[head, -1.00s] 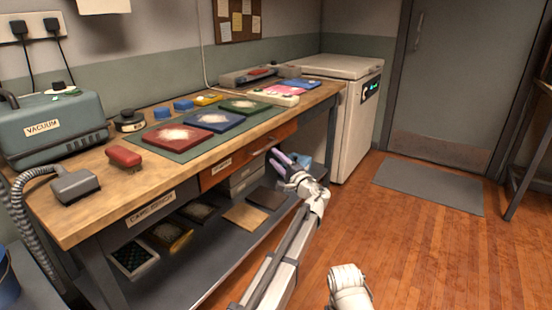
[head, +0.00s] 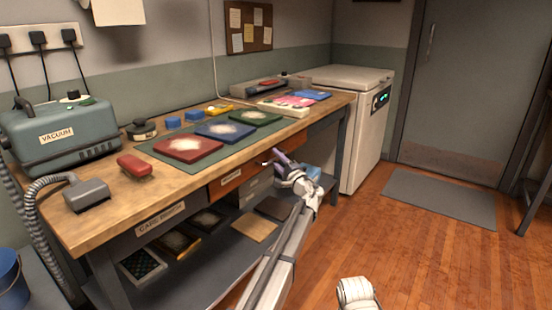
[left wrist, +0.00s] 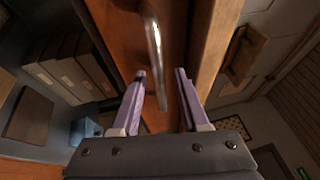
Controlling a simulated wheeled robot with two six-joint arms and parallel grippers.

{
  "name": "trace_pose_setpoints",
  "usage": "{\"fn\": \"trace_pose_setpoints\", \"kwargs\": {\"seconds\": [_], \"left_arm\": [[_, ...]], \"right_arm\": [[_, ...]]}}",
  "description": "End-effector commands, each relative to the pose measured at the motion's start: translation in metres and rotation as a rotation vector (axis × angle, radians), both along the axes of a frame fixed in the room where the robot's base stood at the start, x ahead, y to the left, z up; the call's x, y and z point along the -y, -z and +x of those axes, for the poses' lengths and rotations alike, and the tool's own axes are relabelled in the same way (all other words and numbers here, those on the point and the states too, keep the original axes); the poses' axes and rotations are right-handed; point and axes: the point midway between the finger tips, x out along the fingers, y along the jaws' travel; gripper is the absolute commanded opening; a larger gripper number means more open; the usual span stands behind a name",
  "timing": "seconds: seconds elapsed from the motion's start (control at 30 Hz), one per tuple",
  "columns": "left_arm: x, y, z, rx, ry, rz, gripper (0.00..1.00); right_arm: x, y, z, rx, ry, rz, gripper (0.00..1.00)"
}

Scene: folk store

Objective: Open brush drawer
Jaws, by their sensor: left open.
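The wooden drawer (head: 230,178) sits under the bench top, its orange-brown front apparently flush with the bench. A small label on it is too blurred to read. My left gripper (head: 273,160) is at the right part of the drawer front, with lilac fingers. In the left wrist view the metal bar handle (left wrist: 154,45) runs between the open fingers (left wrist: 160,74), one on each side. The fingers are not closed on it. Part of the drawer front is hidden by my gripper in the head view.
The bench (head: 85,215) carries a vacuum (head: 60,138), a red brush (head: 134,166) and coloured panels on a green mat (head: 170,155). A lower shelf (head: 205,262) holds trays and boards. A white cabinet (head: 365,140) stands right of the bench. The wooden floor in front is clear.

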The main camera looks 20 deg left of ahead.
Motion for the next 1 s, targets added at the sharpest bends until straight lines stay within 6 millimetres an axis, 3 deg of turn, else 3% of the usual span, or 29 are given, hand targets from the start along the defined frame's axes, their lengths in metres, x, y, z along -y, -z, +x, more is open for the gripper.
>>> {"fn": "trace_pose_setpoints", "kwargs": {"seconds": [0.23, 0.63, 1.0], "left_arm": [[-0.0015, 0.0, 0.0008, 0.0, 0.0, 0.0, 0.45], [-0.0012, 0.0001, 0.0007, 0.001, 0.0, -0.001, 0.0], [-0.0011, 0.0002, 0.0006, 0.0, 0.0, -0.001, 0.0]], "right_arm": [[0.0, 0.0, 0.0, 0.0, 0.0, 0.0, 0.0], [0.0, -0.0001, 0.0, 0.0, 0.0, 0.0, 0.0], [0.0, 0.0, 0.0, 0.0, 0.0, 0.0, 0.0]]}}
